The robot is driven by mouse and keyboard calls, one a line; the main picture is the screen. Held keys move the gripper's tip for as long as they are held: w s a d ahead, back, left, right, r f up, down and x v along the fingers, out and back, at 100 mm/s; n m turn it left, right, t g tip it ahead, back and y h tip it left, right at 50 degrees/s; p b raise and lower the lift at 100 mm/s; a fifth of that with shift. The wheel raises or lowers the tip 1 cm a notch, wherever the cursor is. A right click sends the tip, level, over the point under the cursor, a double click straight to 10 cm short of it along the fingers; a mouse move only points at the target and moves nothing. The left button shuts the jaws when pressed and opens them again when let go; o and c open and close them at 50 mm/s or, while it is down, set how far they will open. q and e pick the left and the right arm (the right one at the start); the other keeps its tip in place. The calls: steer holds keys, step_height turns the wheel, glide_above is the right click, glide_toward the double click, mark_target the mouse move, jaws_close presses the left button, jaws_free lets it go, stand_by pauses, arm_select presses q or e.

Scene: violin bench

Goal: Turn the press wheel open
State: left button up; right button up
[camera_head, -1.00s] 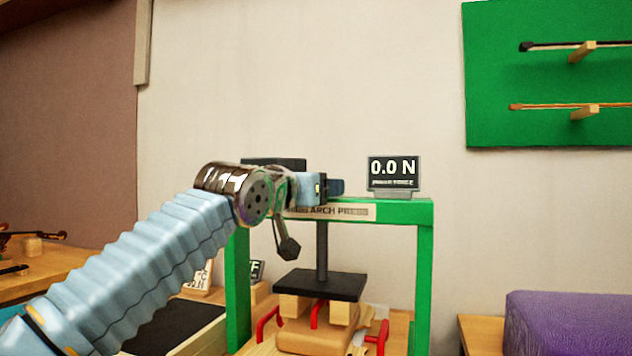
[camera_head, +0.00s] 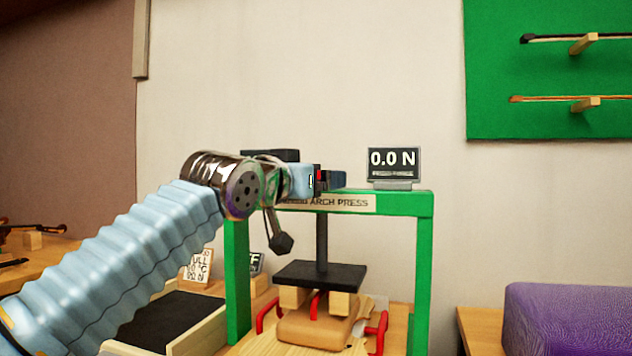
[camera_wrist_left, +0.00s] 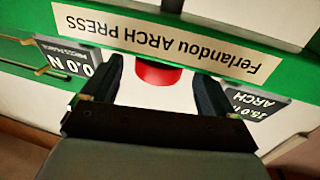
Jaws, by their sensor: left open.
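The green press frame (camera_head: 424,250) stands at the centre, with its label and a dark screw (camera_head: 322,245) going down to a black plate (camera_head: 320,274). My left gripper (camera_head: 328,179) is at the top beam, seen side-on, and hides what is behind it. In the left wrist view the gripper (camera_wrist_left: 155,85) is open, with one dark finger on each side of a red round part (camera_wrist_left: 158,73). This may be part of the press wheel; its full shape is hidden. I cannot tell whether the fingers touch it. My right gripper is not in view.
A display (camera_head: 393,165) reading 0.0 N stands on the beam's right side, close to the gripper. Wooden blocks, red clamps (camera_head: 377,333) and a tan piece (camera_head: 310,328) are under the plate.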

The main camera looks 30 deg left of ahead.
arm_select(q)
steer(key=s+b, duration=0.1)
steer(key=s, duration=1.1)
steer(key=shift+d+b, duration=0.3)
steer(key=shift+d, duration=0.05)
